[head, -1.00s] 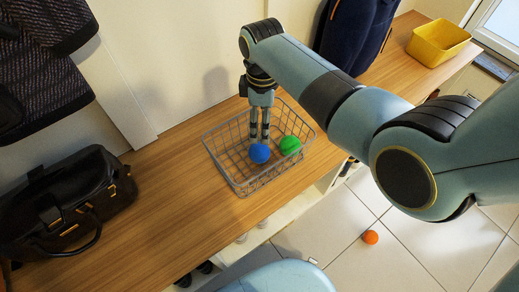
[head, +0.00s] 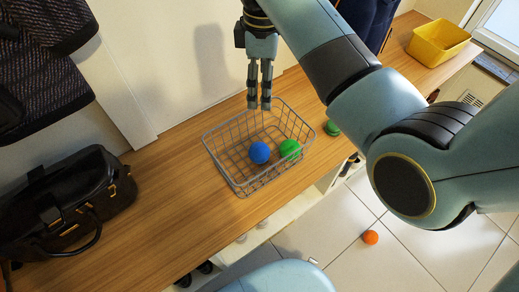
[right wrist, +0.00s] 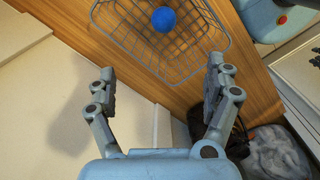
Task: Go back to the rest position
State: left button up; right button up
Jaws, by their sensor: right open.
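My right gripper (head: 259,104) is open and empty, raised above the back part of the wire basket. Its two spread fingers also show in the right wrist view (right wrist: 163,92). The grey wire basket (head: 240,187) stands on the wooden bench top. A blue ball (head: 259,153) and a green ball (head: 290,149) lie inside it. The right wrist view shows the blue ball (right wrist: 164,19) in the basket (right wrist: 190,72), apart from the fingers. My left gripper is not in view.
The wooden bench (head: 150,215) holds a black handbag (head: 70,205) at left and a yellow bin (head: 437,43) at far right. A green object (head: 332,128) lies right of the basket. An orange ball (head: 370,237) is on the tiled floor. Dark coats hang by the wall.

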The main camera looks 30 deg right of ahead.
jog(key=shift+f, duration=0.1)
jog(key=s+d+f+m, duration=0.3)
jog(key=s+f, duration=0.9)
jog(key=s, duration=0.3)
jog(key=s+d+f+m, duration=0.3)
jog(key=s+f+m, duration=0.1)
jog(key=s+f, duration=0.8)
jog(key=s+d+f+m, duration=0.3)
jog(key=s+f, duration=1)
jog(key=s, duration=0.5)
jog(key=shift+m+t+h, duration=0.3)
jog(key=shift+m+h, duration=0.1)
